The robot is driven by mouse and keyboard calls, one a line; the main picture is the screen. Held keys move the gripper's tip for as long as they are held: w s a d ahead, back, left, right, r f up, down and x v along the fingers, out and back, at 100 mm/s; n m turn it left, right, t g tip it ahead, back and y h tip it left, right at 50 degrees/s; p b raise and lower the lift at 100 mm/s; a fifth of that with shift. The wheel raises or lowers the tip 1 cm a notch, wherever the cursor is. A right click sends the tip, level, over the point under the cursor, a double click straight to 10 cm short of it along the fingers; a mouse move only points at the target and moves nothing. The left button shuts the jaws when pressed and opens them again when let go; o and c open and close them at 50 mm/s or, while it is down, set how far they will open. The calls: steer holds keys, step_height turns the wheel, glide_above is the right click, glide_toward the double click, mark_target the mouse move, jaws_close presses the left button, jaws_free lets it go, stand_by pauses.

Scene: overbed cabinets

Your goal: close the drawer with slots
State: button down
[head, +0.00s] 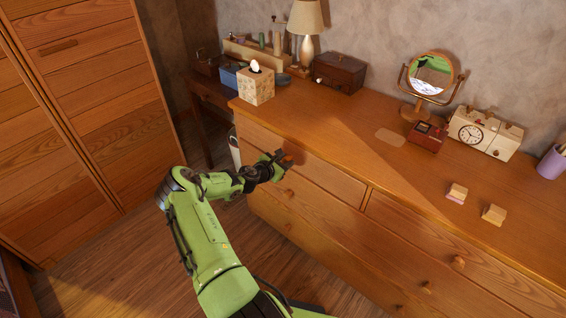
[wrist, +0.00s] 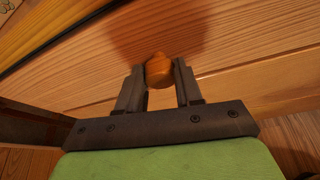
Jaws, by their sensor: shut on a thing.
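The wooden dresser (head: 400,155) has several drawers with round knobs. My gripper (head: 285,160) is at the upper left drawer (head: 330,180), in front of its face. In the wrist view my gripper (wrist: 160,85) has its two dark fingers on either side of a round orange-brown wooden knob (wrist: 159,68), shut on it. The drawer front (wrist: 235,60) lies just behind the knob. A thin dark line runs along the drawer's upper edge at the left in the wrist view. The drawer's inside and any slots are hidden, and I cannot tell how far it stands out.
On the dresser top stand a tissue box (head: 256,84), a lamp (head: 306,28), a wooden chest (head: 340,72), a round mirror (head: 430,75), a clock (head: 472,134) and small blocks (head: 457,193). A wardrobe (head: 85,110) stands left. Wooden floor (head: 120,260) is clear between.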

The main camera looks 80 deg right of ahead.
steer(key=shift+s+d+r, duration=0.1)
steer(key=shift+d+r, duration=0.05)
steer(key=c, duration=1.1)
jaws_free()
steer(key=o, duration=0.4)
steer(key=shift+d, duration=0.15)
steer(key=shift+c, duration=0.2)
steer(key=p+v, duration=0.4)
steer(key=v, duration=1.1)
steer(key=shift+a, duration=0.45)
